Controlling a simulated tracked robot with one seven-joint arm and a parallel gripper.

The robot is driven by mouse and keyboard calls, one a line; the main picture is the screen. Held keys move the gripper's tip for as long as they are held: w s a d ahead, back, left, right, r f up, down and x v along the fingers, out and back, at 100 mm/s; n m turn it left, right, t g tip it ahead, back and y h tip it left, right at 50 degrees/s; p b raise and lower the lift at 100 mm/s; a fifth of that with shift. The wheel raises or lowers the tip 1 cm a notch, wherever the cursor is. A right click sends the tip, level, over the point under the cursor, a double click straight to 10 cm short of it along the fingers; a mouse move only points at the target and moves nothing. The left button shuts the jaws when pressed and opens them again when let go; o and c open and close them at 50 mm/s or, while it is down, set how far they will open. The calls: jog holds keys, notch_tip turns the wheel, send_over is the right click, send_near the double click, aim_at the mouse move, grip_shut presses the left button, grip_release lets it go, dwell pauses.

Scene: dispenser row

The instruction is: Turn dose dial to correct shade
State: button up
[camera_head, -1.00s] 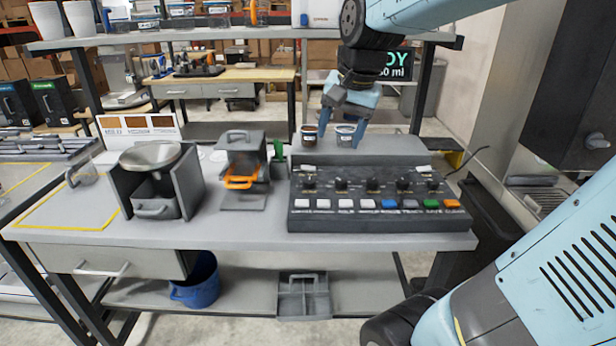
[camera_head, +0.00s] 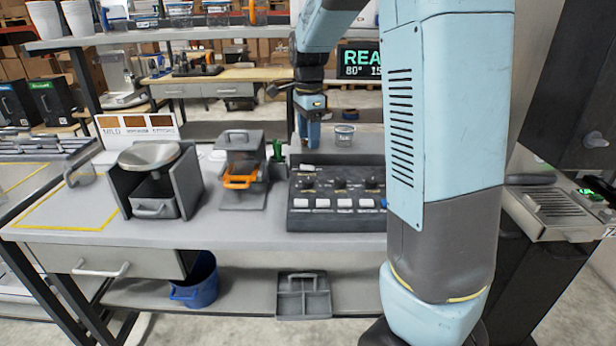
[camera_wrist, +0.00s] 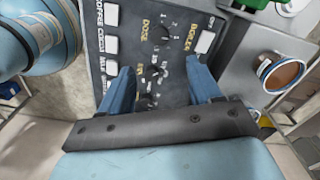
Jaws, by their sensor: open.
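The dark control panel (camera_head: 297,222) stands on the bench, with black dials (camera_head: 340,183) above a row of buttons. In the wrist view, the dose dial (camera_wrist: 167,31) is beside a yellow DOSE label, beyond my fingertips. Another dial (camera_wrist: 153,73) shows between my fingers. My gripper (camera_wrist: 161,78) is open and empty, over the panel; it also shows in the head view (camera_head: 310,140), near the panel's left end. The shade card (camera_head: 140,127) has three brown patches, the left one marked MILD. My arm hides the panel's right part in the head view.
A clear cup (camera_head: 344,135) stands behind the panel. A cup with brown contents (camera_wrist: 282,73) is close to the right finger in the wrist view. Left of the panel are an orange-handled device (camera_head: 240,181) and a round-topped holder (camera_head: 150,154). A display (camera_head: 361,62) is partly covered.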

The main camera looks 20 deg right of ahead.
aim_at(309, 180)
notch_tip(309, 180, down, 13)
jog(key=shift+f, duration=0.1)
dwell(0.4)
jog(key=c, duration=1)
